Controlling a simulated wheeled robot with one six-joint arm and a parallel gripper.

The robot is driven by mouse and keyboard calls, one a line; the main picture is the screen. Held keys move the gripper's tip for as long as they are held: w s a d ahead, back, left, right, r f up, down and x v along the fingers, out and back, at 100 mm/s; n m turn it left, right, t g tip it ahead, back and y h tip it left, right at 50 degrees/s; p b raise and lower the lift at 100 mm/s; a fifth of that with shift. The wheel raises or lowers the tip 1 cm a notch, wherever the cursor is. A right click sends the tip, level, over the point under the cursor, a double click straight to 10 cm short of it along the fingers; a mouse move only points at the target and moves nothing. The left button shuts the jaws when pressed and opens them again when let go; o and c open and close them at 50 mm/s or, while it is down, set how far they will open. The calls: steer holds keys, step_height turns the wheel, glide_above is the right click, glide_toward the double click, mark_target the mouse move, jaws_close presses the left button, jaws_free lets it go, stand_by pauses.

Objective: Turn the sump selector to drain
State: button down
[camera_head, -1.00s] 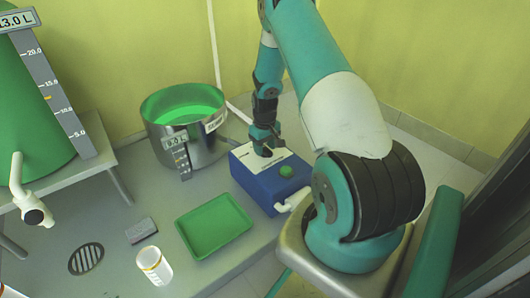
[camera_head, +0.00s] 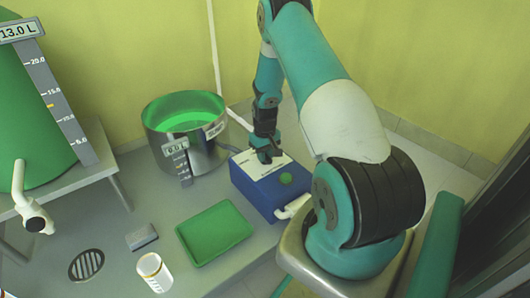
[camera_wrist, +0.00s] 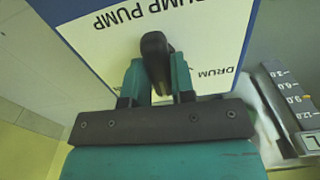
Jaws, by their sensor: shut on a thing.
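The sump pump (camera_head: 262,192) is a blue box with a white label panel on top and a green round button (camera_head: 286,178). In the wrist view its panel (camera_wrist: 205,25) reads "SUMP PUMP", with "DRUM" at the right. The black selector lever (camera_wrist: 155,55) stands on that panel, and my gripper (camera_wrist: 158,80) is shut on it. The word on the other side of the panel is hidden by my gripper. In the head view my gripper (camera_head: 265,155) reaches down onto the pump's top, and the selector is hidden there.
A steel drum with green inside (camera_head: 205,155) stands left of the pump. A green tray (camera_head: 192,255), a white jar (camera_head: 154,270), a grey block (camera_head: 141,237) and a floor drain (camera_head: 86,263) lie in front. A large green vessel (camera_head: 35,130) stands at left.

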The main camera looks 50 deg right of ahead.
steer(key=m+p, duration=0.3)
steer(key=shift+r, duration=0.25)
steer(key=m+p, duration=0.4)
steer(key=shift+f+m, duration=0.2)
steer(key=shift+m, duration=0.5)
steer(key=c, duration=1)
jaws_free()
steer(key=shift+o, duration=0.2)
step_height(320, 180, up, 17)
steer(key=p, duration=0.7)
steer(key=shift+r, duration=0.15)
